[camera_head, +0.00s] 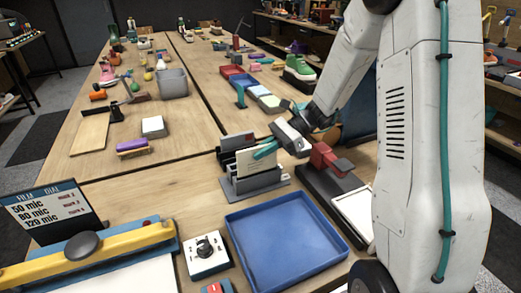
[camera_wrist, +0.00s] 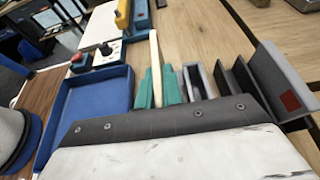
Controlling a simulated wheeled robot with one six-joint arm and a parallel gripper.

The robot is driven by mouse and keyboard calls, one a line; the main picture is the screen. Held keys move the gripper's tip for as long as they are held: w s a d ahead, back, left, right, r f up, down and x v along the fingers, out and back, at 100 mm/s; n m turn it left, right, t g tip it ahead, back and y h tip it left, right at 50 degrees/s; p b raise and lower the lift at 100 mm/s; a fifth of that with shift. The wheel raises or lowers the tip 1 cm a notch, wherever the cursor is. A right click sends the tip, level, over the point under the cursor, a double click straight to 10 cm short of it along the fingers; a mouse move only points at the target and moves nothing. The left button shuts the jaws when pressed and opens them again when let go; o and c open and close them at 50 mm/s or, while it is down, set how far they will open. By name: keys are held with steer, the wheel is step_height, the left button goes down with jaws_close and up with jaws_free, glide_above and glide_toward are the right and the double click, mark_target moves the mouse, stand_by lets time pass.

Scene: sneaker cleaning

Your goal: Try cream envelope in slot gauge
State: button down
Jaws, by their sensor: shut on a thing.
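The cream envelope (camera_head: 254,163) stands upright at the grey slot gauge (camera_head: 257,184) in the head view. Its lower edge is hidden behind the gauge's front, so I cannot tell whether it is inside a slot. My gripper (camera_head: 265,149) is shut on the envelope's upper part with teal fingertips. In the wrist view the envelope (camera_wrist: 155,58) shows as a thin cream strip, edge-on between the fingers of my gripper (camera_wrist: 158,88). Grey upright plates (camera_wrist: 197,80) stand just right of the fingers there.
A blue tray (camera_head: 284,266) lies in front of the gauge, with a white knob box (camera_head: 206,256) to its left. A dark holder (camera_head: 235,141) stands behind. A red block (camera_head: 328,158) on a dark base is at right. Bare table lies left of the gauge.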

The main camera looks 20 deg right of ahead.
mark_target(247, 175)
steer(key=shift+f, duration=2.7)
steer(key=c, duration=1.5)
jaws_free()
